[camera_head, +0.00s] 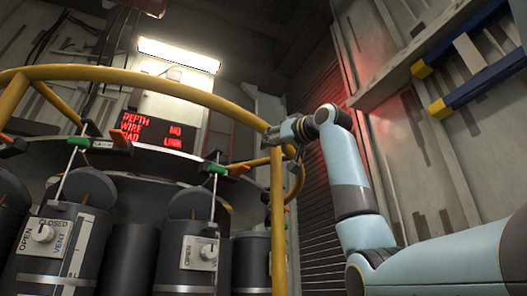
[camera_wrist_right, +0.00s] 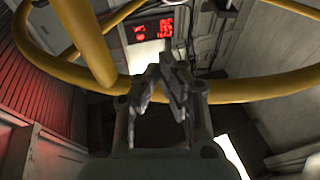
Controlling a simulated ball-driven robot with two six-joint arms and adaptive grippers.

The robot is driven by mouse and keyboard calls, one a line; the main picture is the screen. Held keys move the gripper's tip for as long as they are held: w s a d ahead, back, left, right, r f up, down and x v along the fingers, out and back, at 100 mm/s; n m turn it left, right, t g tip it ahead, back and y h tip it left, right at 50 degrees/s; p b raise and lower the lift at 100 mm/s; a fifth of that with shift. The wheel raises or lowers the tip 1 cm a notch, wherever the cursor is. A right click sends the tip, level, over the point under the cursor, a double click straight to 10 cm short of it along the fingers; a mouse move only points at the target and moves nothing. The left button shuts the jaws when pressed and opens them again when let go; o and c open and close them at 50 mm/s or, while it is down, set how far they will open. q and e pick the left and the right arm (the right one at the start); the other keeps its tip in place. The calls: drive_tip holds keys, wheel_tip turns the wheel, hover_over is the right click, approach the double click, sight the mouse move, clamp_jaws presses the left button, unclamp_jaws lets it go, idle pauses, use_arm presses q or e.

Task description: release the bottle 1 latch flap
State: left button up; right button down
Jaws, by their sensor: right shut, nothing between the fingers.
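A dark rosette rack (camera_head: 150,165) carries several dark grey bottles. An orange latch flap (camera_head: 120,139) sticks up at its upper edge, and another orange flap (camera_head: 254,162) shows farther right. I cannot tell which belongs to bottle 1. Green clips (camera_head: 78,142) hold thin rods that run down to the bottle tops. My right gripper (camera_head: 272,135) is at the yellow rail, right of the flaps, and looks apart from them. In the right wrist view its fingers (camera_wrist_right: 165,75) are shut and empty. My left gripper is not in view.
A yellow tubular rail (camera_head: 150,78) curves around the rack, with an upright post (camera_head: 278,220) just below my right gripper. A red-lettered display (camera_head: 157,132) hangs behind. A slatted shutter (camera_head: 317,190) and a wall bracket with blue bars (camera_head: 470,90) stand at the right.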

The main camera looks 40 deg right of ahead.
drive_tip(key=r+p+x, duration=0.1)
drive_tip(key=p+x, duration=0.1)
drive_tip(key=x, duration=0.2)
drive_tip(key=p, duration=0.3)
hover_over(240, 171)
drive_tip(key=s+d, duration=0.1)
drive_tip(key=s, duration=0.2)
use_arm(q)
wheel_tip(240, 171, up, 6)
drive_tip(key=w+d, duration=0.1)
use_arm(e)
drive_tip(key=f, duration=0.4)
drive_tip(key=shift+s+d, duration=0.15)
drive_tip(key=shift+s, duration=0.2)
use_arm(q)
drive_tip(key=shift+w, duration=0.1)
